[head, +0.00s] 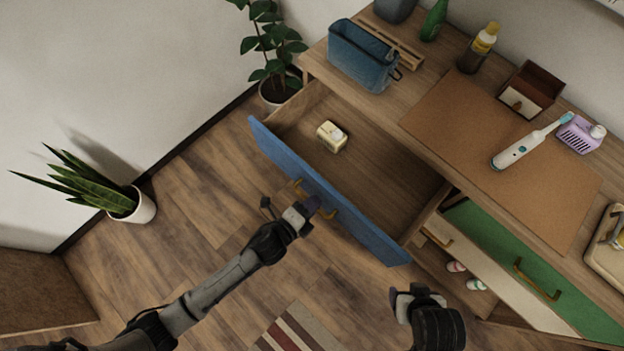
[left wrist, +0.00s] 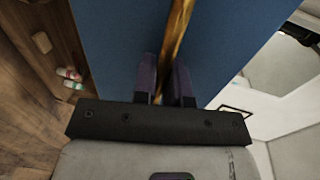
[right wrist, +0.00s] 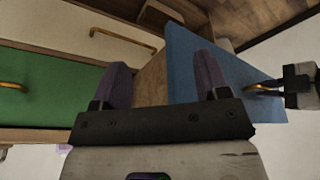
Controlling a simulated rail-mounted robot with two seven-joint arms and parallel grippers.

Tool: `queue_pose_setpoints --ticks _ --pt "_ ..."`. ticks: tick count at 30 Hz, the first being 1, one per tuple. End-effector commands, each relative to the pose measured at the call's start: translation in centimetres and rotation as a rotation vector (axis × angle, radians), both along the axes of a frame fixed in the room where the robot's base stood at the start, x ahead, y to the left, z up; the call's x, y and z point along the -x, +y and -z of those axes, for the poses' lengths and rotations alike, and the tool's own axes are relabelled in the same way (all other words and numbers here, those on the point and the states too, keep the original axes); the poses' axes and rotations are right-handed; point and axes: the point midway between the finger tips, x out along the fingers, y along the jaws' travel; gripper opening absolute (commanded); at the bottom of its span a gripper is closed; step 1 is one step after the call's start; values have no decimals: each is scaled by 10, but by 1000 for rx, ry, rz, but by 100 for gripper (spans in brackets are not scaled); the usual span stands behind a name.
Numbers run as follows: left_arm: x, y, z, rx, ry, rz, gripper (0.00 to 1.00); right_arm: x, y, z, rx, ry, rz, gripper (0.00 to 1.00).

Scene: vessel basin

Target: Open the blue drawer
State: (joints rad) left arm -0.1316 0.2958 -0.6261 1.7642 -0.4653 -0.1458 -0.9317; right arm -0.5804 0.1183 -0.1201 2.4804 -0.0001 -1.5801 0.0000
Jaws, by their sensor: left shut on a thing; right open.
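The blue drawer (head: 355,230) stands pulled well out of the wooden cabinet in the head view, and its inside shows. A small cream box-like item (head: 331,137) lies in it. My left gripper (head: 312,206) is at the blue front and shut on its brass handle (left wrist: 178,35), which runs between the fingers in the left wrist view. My right gripper (head: 405,292) is open and empty, right of the drawer's near corner. In the right wrist view the blue front (right wrist: 205,65) shows between and beyond its open fingers (right wrist: 160,85).
A green drawer (head: 545,275) and a cream drawer (head: 475,262) are at the right. The cabinet top holds a blue bin (head: 362,55), bottles and a toothbrush (head: 530,143). Potted plants (head: 132,205) stand by the wall. A striped rug (head: 297,330) lies on otherwise open floor.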

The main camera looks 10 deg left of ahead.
Motion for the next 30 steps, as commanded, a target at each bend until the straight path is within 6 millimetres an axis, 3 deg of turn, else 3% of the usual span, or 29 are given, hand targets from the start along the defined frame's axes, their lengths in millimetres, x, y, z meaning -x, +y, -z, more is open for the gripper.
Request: queue_pose_setpoints --ticks 11,12,19,30 --pt "1 0 0 0 0 2 0 0 -1 0 4 0 -3 68" --pt "1 0 0 0 0 2 15 0 -1 0 4 0 -3 68" --pt "1 0 0 0 0 2 37 0 -1 0 4 0 -3 68" --pt "1 0 0 0 0 2 37 0 -1 0 2 1 -2 68"
